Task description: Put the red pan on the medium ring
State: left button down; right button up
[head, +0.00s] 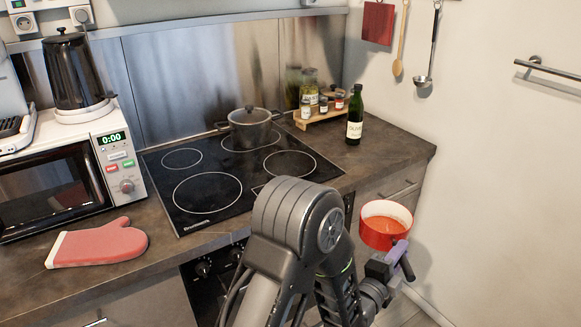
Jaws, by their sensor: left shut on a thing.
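The red pan (386,226) is in the head view at lower right, off the front of the counter, with an orange-red inside. My left gripper (398,262) is shut on its dark handle, on the near side of the pan. The black hob (240,166) has several white-outlined rings. A mid-sized ring (290,164) at its right is bare. A large ring (208,194) at front left and a small ring (182,158) at back left are bare too. My arm hides part of the hob's front right. My right gripper is not in view.
A lidded grey pot (250,129) stands on the back ring. A spice rack (322,115) and a dark bottle (355,116) stand right of the hob. A microwave (75,165) and a red oven mitt (98,244) are at left. The counter's right end is clear.

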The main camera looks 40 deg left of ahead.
pick_arm(q)
jog(key=shift+r, duration=0.15)
jog(key=shift+r, duration=0.2)
jog(key=shift+f, duration=0.15)
